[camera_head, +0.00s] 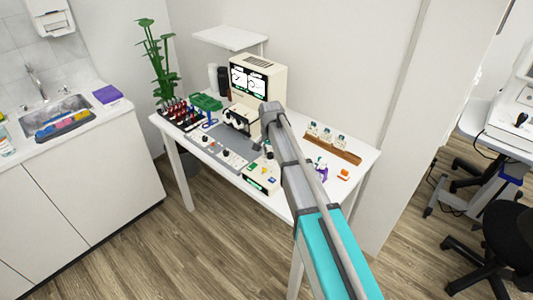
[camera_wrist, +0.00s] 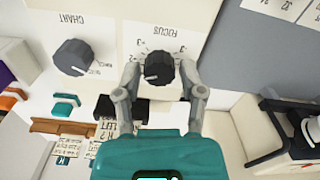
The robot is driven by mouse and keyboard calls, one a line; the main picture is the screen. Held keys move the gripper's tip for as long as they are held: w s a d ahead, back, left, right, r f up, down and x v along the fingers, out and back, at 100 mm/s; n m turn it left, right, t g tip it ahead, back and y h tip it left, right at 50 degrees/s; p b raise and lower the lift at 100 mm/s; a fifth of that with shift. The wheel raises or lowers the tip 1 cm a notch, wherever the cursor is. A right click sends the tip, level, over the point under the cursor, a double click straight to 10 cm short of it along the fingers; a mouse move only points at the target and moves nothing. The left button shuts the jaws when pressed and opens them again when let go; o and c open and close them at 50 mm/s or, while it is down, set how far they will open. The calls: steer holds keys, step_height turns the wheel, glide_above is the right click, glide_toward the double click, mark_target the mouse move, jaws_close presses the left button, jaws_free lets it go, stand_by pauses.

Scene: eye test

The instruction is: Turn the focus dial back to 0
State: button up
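The focus dial (camera_wrist: 159,68) is a round black knob on a white panel in the wrist view. The lettering FOCUS (camera_wrist: 163,31) beside it appears upside down. A pale pointer mark on the dial points to the lower left in the picture; the 0 mark cannot be made out. My gripper (camera_wrist: 159,72) has one grey finger on each side of the dial. The fingertips are spread, with narrow gaps seeming to show between them and the knob. In the head view my arm covers the gripper, and I cannot tell which knob there is the focus dial.
A second black knob, the chart dial (camera_wrist: 73,57), sits left of the focus dial.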

jaws_close()
steer(key=shift+a, duration=0.4)
steer(key=shift+d, duration=0.25)
steer(key=shift+w, duration=0.1)
steer(key=shift+w+d, duration=0.1)
steer(key=shift+d, duration=0.1)
steer(key=shift+o, duration=2.4)
jaws_free()
